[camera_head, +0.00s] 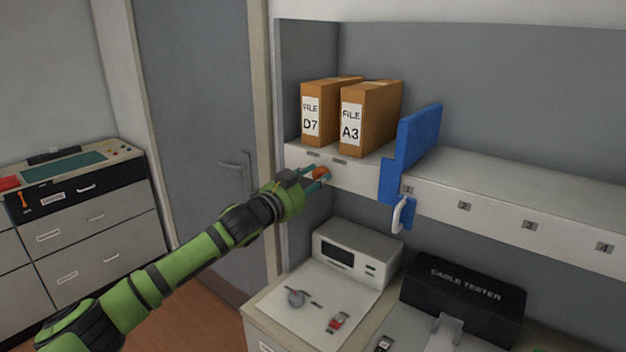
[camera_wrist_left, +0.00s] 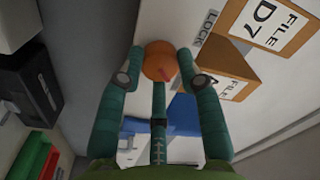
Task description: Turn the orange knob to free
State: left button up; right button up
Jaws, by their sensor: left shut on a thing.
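The orange knob (camera_head: 320,173) is on the front edge of the shelf, below the file boxes. In the left wrist view the knob (camera_wrist_left: 157,58) is round, with a small reddish mark at its lower right. A label reading LOCK (camera_wrist_left: 207,28) is beside it. The fingers (camera_wrist_left: 161,65) also show in the left wrist view. A FREE label cannot be read in either view. My right gripper is not in view.
Brown file boxes D7 (camera_head: 318,112) and A3 (camera_head: 370,118) stand on the shelf (camera_head: 470,195) above the knob. A blue bracket-like piece (camera_head: 410,150) hangs over the shelf edge to the right. A white device (camera_head: 357,252) and a black cable tester (camera_head: 463,300) stand below.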

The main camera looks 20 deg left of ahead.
pick_arm(q)
jog(key=shift+r, duration=0.3)
jog(key=o, duration=1.1)
jog(key=shift+o, duration=0.3)
jog(key=shift+f, duration=0.2)
jog(key=shift+s+a+f, duration=0.1)
jog(key=shift+s+a, duration=0.05)
jog(key=shift+s, duration=0.25)
jog(key=v, duration=1.1)
jog(key=shift+s, duration=0.1)
